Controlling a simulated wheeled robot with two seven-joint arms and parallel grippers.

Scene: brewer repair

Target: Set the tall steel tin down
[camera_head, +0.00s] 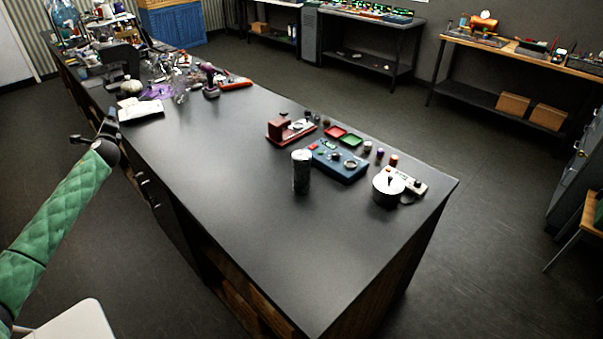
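The tall steel tin (301,172) is a grey cylinder with a dark lower part. It stands upright on the dark worktop (240,190), just in front of a blue box with knobs (340,161). No gripper touches the tin. My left arm, in a green sleeve, comes in from the left. Its dark gripper (100,130) is beside the worktop's left edge, far from the tin. It is small and dark, so its finger opening is unclear. My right gripper is out of view.
A red device (290,129), red and green trays (343,136), small knobs and a round white-topped pot (388,187) stand around the blue box. Clutter and a drill (210,80) fill the far left end. The worktop's front and middle are clear.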

